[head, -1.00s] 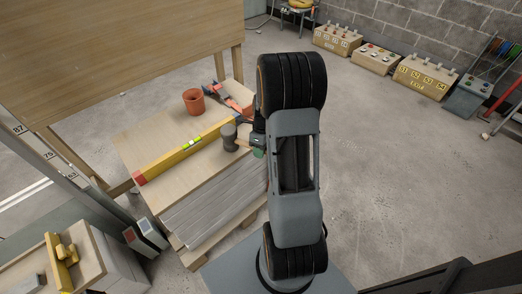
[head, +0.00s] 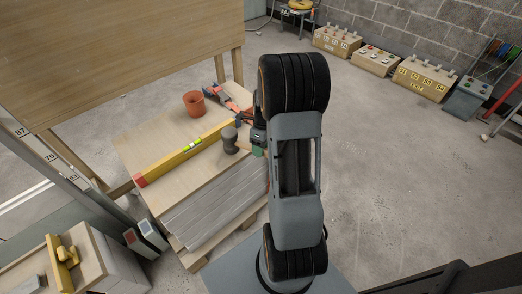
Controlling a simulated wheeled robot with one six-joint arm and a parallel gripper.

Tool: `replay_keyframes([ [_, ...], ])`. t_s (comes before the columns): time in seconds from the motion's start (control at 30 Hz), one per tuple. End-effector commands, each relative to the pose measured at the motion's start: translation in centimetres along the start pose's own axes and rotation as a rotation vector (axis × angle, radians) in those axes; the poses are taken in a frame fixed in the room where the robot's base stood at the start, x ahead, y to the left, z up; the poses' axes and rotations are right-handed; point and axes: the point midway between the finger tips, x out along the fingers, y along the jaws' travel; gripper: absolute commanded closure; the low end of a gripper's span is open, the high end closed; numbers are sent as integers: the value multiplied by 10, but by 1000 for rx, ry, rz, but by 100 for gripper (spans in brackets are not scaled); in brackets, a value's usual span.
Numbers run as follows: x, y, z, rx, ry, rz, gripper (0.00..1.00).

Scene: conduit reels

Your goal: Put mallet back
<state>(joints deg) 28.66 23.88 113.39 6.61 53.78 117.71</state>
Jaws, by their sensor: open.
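The mallet (head: 230,138) has a dark grey head and lies on the stacked boards, near their right edge and just right of the yellow level. My gripper (head: 257,140) is mostly hidden behind my own arm. Only a dark and green part of it shows, close to the right of the mallet. Its fingertips cannot be seen clearly. The mallet's handle is mostly out of sight, and I cannot tell whether the gripper touches it.
The yellow level (head: 183,153) lies across the board stack (head: 212,195). An orange pot (head: 194,103) and a red-and-blue tool (head: 222,97) are behind it. A wooden panel (head: 120,50) stands at the back left. Labelled boxes (head: 427,77) line the wall. The floor at right is clear.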

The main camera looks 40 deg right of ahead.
Motion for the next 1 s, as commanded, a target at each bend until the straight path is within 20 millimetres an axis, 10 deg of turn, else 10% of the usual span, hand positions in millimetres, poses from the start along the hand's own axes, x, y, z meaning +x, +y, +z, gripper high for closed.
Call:
replay_keyframes([
  [0.63,-97,7,2,-66,0,-12,47],
  [1.0,-130,122,18,-1267,63,-220,47],
])
